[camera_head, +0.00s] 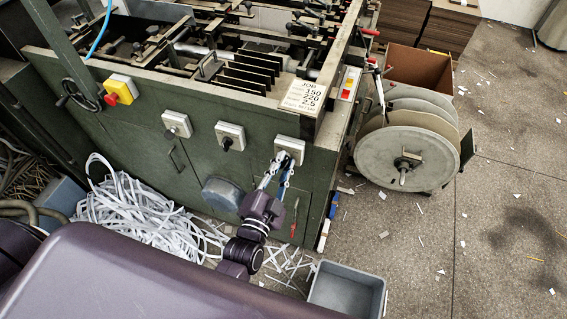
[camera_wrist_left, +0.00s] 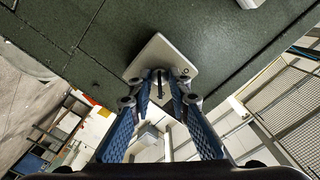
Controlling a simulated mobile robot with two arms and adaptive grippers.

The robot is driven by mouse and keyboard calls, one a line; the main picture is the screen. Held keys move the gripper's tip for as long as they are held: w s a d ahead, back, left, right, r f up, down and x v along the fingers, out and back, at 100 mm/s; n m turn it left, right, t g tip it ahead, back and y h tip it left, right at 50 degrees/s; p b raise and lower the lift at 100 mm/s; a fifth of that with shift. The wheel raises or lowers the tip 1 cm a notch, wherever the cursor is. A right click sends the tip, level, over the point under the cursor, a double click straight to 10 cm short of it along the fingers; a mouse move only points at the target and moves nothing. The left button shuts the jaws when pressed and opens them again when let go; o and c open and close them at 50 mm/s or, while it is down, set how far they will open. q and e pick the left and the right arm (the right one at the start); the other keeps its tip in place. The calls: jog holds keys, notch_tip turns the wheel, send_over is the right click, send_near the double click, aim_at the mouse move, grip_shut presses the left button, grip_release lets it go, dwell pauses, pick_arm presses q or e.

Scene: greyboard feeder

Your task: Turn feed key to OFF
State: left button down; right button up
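The feed key looks like the dark narrow key (camera_wrist_left: 159,84) on a pale square switch plate (camera_wrist_left: 171,58) in the left wrist view. In the head view this is the rightmost switch box (camera_head: 289,146) on the green machine front, its key hidden by my gripper. My left gripper (camera_head: 284,163) reaches up to that box. In the left wrist view its blue fingers (camera_wrist_left: 160,92) stand on both sides of the key, with gaps showing, so it looks open. The key's OFF marking is too small to read. My right gripper is not in view.
Two more switch boxes (camera_head: 177,124) (camera_head: 230,136) and a red-and-yellow stop button (camera_head: 121,89) sit to the left. A large reel (camera_head: 378,157) stands at the right. A grey bin (camera_head: 346,287) and a heap of white strips (camera_head: 130,205) lie below.

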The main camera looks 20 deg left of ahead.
pick_arm(q)
jog(key=shift+n, duration=0.3)
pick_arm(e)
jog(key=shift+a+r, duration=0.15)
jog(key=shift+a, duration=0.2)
pick_arm(q)
jog(key=shift+r+n+p, duration=0.1)
jog(key=shift+n+p, duration=0.3)
jog(key=shift+n, duration=0.2)
jog(key=n+p, duration=0.1)
jog(key=n, duration=0.5)
jog(key=shift+p, duration=0.3)
jog(key=n, duration=0.4)
jog(key=shift+n, duration=0.3)
jog(key=n, duration=0.5)
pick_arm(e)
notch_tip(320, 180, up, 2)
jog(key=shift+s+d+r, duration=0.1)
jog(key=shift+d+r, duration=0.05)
pick_arm(q)
jog(key=shift+n, duration=0.4)
